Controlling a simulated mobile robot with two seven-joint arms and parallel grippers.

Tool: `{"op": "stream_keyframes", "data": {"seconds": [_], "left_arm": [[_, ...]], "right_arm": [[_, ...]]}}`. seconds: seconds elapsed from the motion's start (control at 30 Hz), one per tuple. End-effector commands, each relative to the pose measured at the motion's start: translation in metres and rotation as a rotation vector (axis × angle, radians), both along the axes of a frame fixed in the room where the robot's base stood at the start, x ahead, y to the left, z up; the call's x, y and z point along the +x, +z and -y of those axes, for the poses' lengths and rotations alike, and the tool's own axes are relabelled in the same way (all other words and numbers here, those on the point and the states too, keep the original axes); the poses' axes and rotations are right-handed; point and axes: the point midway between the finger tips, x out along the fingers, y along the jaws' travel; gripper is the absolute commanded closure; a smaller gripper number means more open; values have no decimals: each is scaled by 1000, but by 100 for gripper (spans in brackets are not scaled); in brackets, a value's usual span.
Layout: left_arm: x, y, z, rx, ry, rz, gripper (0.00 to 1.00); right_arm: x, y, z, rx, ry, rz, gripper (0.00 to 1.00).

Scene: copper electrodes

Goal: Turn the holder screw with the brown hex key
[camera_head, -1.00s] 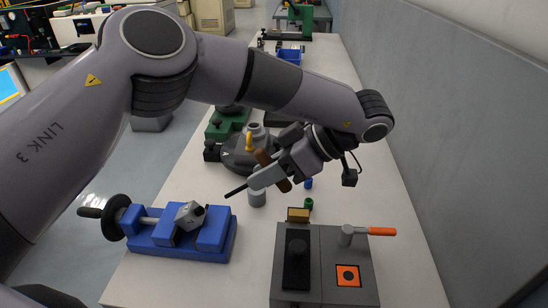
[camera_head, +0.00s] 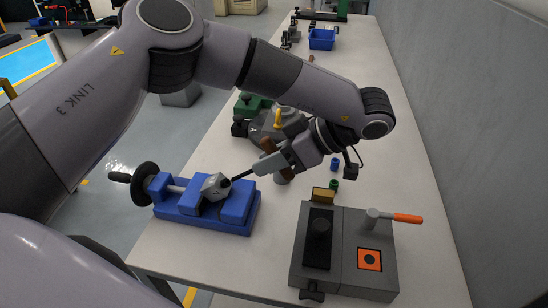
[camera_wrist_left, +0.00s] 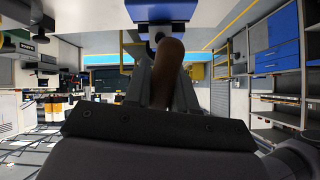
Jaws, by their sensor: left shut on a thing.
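The brown hex key's handle (camera_head: 267,145) is clamped in my left gripper (camera_head: 268,163). Its dark shaft (camera_head: 241,176) points left and slightly down, and its tip meets the dark screw spot on the grey holder (camera_head: 213,187). I cannot tell whether the tip is seated in the screw. The holder sits tilted between the jaws of the blue vise (camera_head: 172,211). In the left wrist view the brown handle (camera_wrist_left: 168,68) stands between my fingers (camera_wrist_left: 160,92), with part of the blue vise (camera_wrist_left: 160,11) beyond. My right gripper is not in view.
A grey block fixture (camera_head: 338,270) with an orange-handled lever (camera_head: 407,218) stands to the right. A grey cylinder (camera_head: 282,179), a round grey device (camera_head: 264,126) and small blue (camera_head: 334,164) and green (camera_head: 334,185) pieces are behind. The table's front middle is clear.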

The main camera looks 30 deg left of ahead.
Motion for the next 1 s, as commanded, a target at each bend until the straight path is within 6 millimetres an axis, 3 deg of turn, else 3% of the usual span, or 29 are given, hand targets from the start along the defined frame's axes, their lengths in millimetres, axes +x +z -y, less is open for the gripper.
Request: {"op": "stream_keyframes", "data": {"seconds": [1.0], "left_arm": [[-4, -13, -16, 1, 0, -2, 100]], "right_arm": [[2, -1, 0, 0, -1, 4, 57]]}}
